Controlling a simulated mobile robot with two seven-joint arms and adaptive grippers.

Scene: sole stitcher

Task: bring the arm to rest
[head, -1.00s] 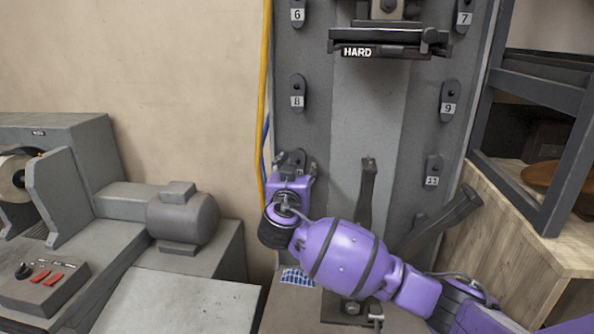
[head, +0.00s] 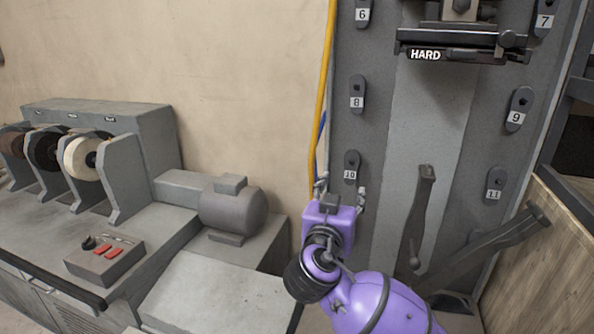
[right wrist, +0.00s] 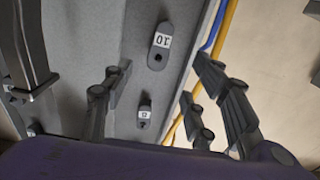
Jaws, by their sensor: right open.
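My right arm is purple and comes in from the bottom right of the head view. Its gripper (head: 341,190) points up in front of the grey machine column (head: 435,130), just below the peg labelled 10 (head: 350,166). Its fingers are apart with nothing between them. In the right wrist view the two dark fingers of the gripper (right wrist: 158,95) are spread, with the column and peg 10 (right wrist: 159,45) beyond them. My left gripper is not in view.
A dark lever (head: 418,215) and a slanted bar (head: 485,245) stand right of the gripper. A yellow cable (head: 324,90) runs down the column's left edge. A grinding machine with wheels (head: 85,158), a motor (head: 233,210) and a control box (head: 104,260) occupy the left. A plain wall lies behind.

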